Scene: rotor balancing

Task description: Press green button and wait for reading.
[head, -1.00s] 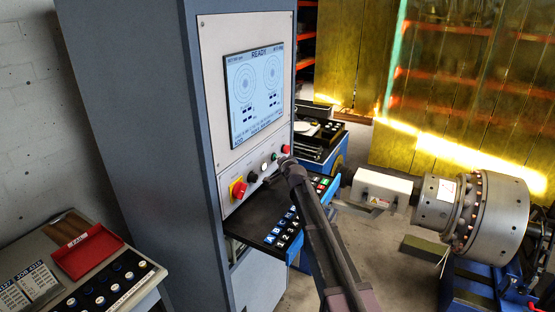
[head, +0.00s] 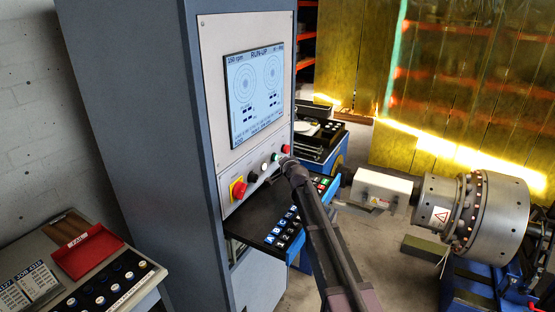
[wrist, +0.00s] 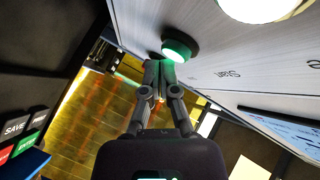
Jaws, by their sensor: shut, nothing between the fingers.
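The green button (wrist: 180,49) is lit in the wrist view, on the light panel of the cabinet. It shows small in the head view (head: 275,157), beside my gripper (head: 284,163). My gripper is shut and empty, with its fingertips (wrist: 160,68) close beside the green button; I cannot tell whether they touch it. The screen (head: 255,92) reads "RUN-UP", with two round plots and an rpm figure at its top left. The rotor (head: 490,213) sits on its blue stand at the right, a warning label on its hub.
A red and yellow switch (head: 238,190) and other buttons line the panel. A keyboard shelf (head: 245,222) juts out under my arm. A red tray (head: 88,252) lies on a desk at lower left. A yellow curtain (head: 430,150) stands behind.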

